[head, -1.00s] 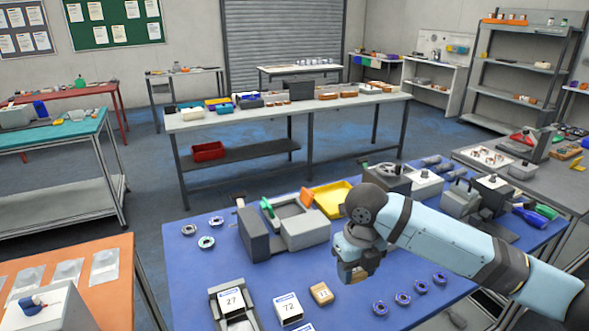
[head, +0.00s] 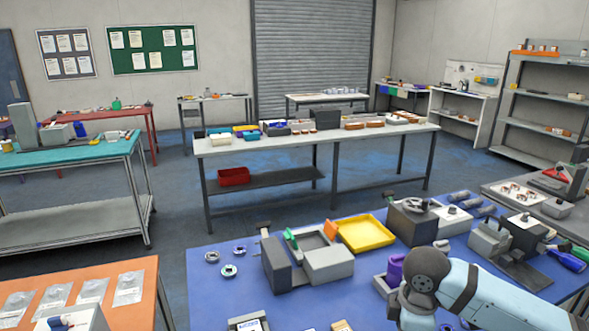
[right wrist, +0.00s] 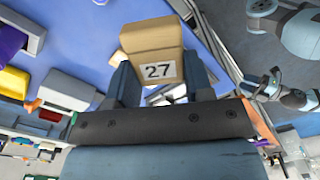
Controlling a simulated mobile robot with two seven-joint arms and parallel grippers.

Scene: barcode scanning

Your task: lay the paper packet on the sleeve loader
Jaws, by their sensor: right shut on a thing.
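The tan paper packet (right wrist: 152,42) with a white label reading 27 is between the fingers of my right gripper (right wrist: 163,78) in the right wrist view. The fingers are shut on it, and it is off the blue table. In the head view only the wrist part of my right gripper (head: 412,312) shows at the bottom right; its fingers and the packet are below the frame. I cannot tell for sure which thing is the sleeve loader. Clear flat sleeves (head: 92,290) lie on the orange table at the lower left.
The blue table (head: 215,300) holds a grey device (head: 328,264), a yellow tray (head: 365,233), a purple block (head: 395,270) and small rings (head: 229,270). A gap of floor separates it from the orange table (head: 140,272). A white box (head: 88,320) stands at the lower left.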

